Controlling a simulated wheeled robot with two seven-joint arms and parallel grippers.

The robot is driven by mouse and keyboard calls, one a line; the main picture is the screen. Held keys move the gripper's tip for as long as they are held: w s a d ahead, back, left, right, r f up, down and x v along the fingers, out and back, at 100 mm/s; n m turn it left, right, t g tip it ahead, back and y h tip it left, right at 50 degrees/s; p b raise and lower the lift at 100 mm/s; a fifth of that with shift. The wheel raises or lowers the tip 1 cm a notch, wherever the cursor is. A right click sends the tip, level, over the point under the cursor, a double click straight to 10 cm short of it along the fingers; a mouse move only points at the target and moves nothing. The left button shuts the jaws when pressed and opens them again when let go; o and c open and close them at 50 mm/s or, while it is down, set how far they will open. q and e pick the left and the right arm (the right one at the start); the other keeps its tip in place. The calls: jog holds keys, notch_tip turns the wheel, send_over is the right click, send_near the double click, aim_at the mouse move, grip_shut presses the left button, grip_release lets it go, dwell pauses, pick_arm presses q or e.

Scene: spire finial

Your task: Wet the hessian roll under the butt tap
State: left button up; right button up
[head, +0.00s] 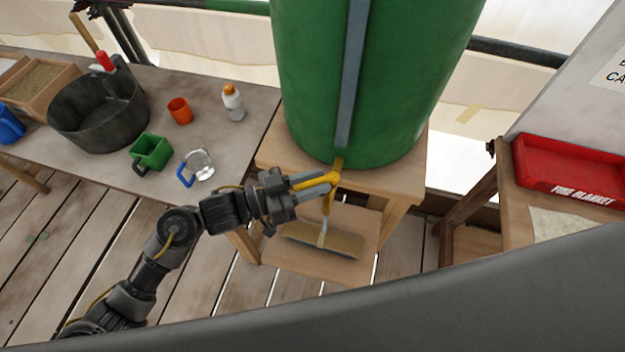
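The green water butt (370,80) stands on a wooden stand (405,180). Its brass-yellow tap (338,165) is low on the front, below a grey vertical strip. The hessian roll (345,241) lies on the stand's lower board, under the tap. A pale streak (324,228), which looks like running water, comes down from the tap to the middle of the roll. My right gripper is out of view.
A red fire blanket box (570,170) is at right.

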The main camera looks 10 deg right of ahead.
pick_arm(q)
jog(key=shift+o, duration=1)
jog(key=shift+a, duration=0.2)
jog(key=s+a+b, duration=0.1)
jog(key=a+b, duration=0.1)
jog(key=a, duration=0.8)
jog(key=shift+s+a, duration=0.2)
jog(key=shift+s, duration=0.2)
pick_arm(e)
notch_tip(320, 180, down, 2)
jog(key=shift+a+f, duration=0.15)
pick_arm(q)
jog(key=shift+w+f, duration=0.1)
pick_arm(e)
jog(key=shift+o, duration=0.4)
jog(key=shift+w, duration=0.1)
